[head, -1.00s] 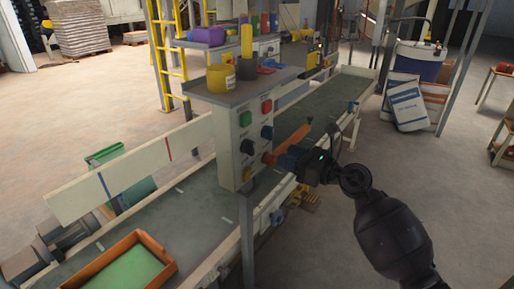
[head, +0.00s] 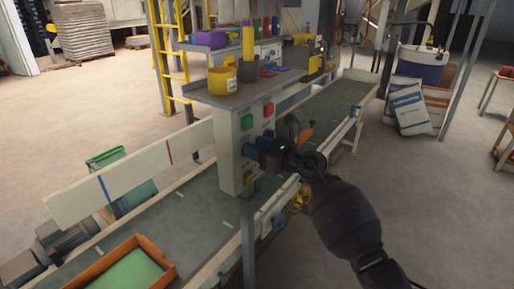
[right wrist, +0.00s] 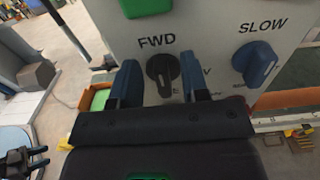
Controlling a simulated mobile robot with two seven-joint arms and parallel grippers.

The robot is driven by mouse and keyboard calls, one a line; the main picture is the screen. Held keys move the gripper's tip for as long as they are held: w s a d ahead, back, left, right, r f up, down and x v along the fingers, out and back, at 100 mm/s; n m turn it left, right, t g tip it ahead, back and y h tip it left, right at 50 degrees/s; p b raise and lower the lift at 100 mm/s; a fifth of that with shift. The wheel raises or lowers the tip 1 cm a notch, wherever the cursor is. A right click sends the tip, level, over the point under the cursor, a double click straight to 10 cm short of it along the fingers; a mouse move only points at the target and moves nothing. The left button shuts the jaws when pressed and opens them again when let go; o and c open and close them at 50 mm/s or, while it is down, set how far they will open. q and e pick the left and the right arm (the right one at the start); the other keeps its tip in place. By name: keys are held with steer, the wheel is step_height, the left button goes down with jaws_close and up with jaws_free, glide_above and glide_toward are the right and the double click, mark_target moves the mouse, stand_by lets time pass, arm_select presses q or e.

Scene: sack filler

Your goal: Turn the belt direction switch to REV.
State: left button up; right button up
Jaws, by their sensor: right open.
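The belt direction switch (right wrist: 163,74) is a black knob on the pale panel (right wrist: 106,14). In the right wrist view, "FWD" stands above its left side, and part of another label, ending in "V", shows to its right. Its ridge looks near upright; I cannot tell exactly which label it points to. My right gripper (right wrist: 160,80) is open, one blue-black finger on each side of the knob. I cannot tell whether the fingers touch it. In the head view my right gripper (head: 258,150) is at the panel's face and hides the switch.
A blue knob (right wrist: 257,63) marked "SLOW" sits close right of the switch. A green button (right wrist: 148,6) is above it. A red button (head: 268,109) is also on the panel. The conveyor belt (head: 185,212) runs behind and below, with an orange tray (head: 92,271) on it.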

jaws_close()
stand_by(0.3)
